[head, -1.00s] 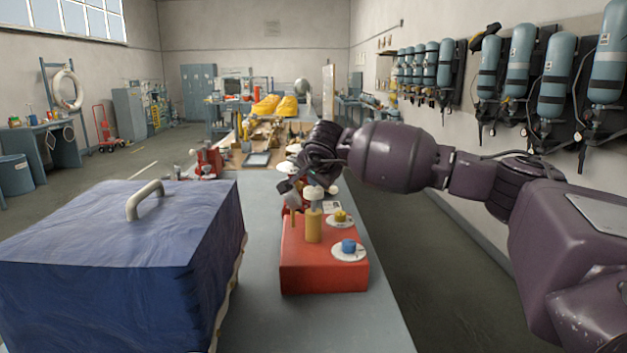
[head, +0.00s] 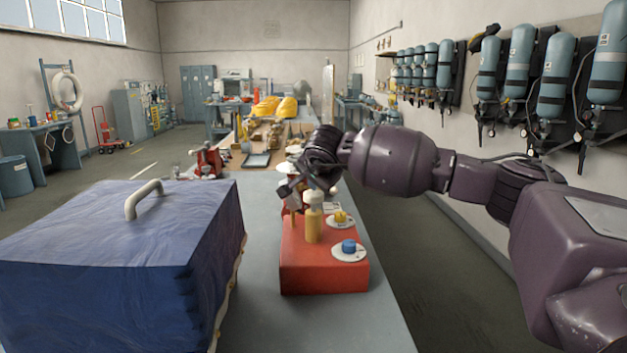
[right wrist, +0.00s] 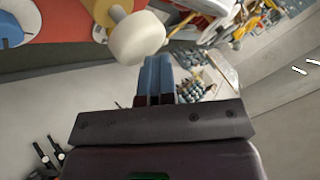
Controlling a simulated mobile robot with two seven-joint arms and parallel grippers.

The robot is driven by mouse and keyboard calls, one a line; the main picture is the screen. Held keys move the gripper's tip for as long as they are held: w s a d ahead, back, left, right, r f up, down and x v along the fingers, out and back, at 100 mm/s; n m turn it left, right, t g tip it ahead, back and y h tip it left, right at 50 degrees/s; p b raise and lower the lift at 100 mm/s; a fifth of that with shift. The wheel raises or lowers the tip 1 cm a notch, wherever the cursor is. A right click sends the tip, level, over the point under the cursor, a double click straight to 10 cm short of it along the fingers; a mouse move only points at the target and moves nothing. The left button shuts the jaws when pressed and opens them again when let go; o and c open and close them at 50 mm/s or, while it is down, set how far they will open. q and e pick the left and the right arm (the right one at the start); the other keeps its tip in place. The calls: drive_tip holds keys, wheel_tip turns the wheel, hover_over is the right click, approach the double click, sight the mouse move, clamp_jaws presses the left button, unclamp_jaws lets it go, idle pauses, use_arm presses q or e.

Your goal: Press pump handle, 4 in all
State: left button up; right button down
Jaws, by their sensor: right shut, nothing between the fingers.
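A red box (head: 325,275) stands on the grey bench and carries an upright yellow pump cylinder (head: 313,228). A white pump handle (head: 313,197) caps the cylinder, low and close to its top. My right gripper (head: 292,190) is above the box, by the handle, and partly hides the things behind it. In the right wrist view its blue fingers (right wrist: 158,76) are shut with nothing between them. The white handle (right wrist: 137,38) is right beside the fingertips there; I cannot tell whether they touch. My left gripper is not in view.
A blue dial (head: 348,246) and a yellow dial (head: 340,216) sit on the box's right side. A blue-covered case (head: 120,235) with a pale handle stands at the left. Red equipment (head: 207,160) and a tray lie farther along the bench. Air cylinders hang on the right wall.

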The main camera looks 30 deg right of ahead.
sight(316, 192)
drive_tip(key=shift+f, duration=0.2)
idle(0.3)
drive_tip(key=shift+r, duration=0.4)
drive_tip(key=shift+r+p, duration=0.7)
drive_tip(key=shift+r, duration=1.15)
drive_tip(key=shift+r+p, duration=0.35)
drive_tip(key=shift+p, duration=0.05)
